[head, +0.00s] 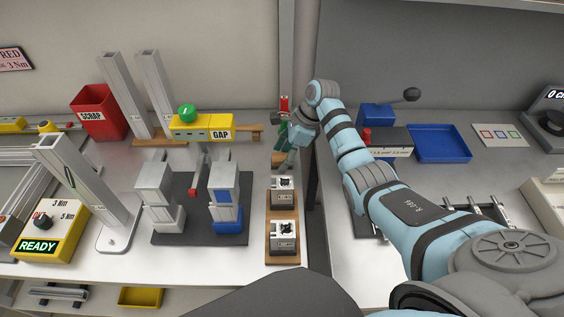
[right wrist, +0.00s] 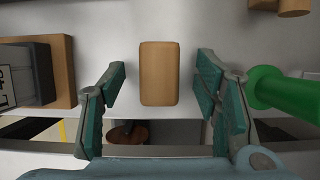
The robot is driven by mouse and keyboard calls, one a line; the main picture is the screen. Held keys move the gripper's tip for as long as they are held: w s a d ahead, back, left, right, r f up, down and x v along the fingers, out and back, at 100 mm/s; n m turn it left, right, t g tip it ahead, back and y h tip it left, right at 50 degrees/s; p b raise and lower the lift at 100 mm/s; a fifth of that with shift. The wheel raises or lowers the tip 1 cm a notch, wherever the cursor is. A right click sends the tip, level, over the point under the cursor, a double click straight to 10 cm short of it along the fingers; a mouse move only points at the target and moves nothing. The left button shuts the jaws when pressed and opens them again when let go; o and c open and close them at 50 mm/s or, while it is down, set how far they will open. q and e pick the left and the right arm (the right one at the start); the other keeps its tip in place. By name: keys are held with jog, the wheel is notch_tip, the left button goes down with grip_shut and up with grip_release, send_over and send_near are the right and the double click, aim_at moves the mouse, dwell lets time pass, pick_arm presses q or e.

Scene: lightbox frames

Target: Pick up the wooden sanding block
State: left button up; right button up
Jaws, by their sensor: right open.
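The wooden sanding block (right wrist: 158,73) is a tan block with rounded corners, lying on the pale table top in the right wrist view. My right gripper (right wrist: 160,78) is open, with one green-padded finger on each side of the block and a visible gap on both sides. In the head view my right gripper (head: 285,143) points down near the table's right edge, and the block (head: 279,159) shows only partly beneath it. Whether the fingers are down at the block's height is hard to tell. My left gripper is not in view.
A wooden base (head: 269,250) with two metal fixtures stands just in front of the block. A gap separates this table from the right one. The yellow GAP gauge (head: 215,128) is to the left.

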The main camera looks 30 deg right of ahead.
jog(key=shift+s, duration=0.1)
jog(key=c, duration=1.3)
notch_tip(320, 180, up, 15)
jog(key=p, duration=0.3)
notch_tip(320, 180, up, 5)
jog(key=p, duration=0.6)
send_over(284, 156)
jog(key=shift+r, duration=0.15)
jog(key=shift+b, duration=0.3)
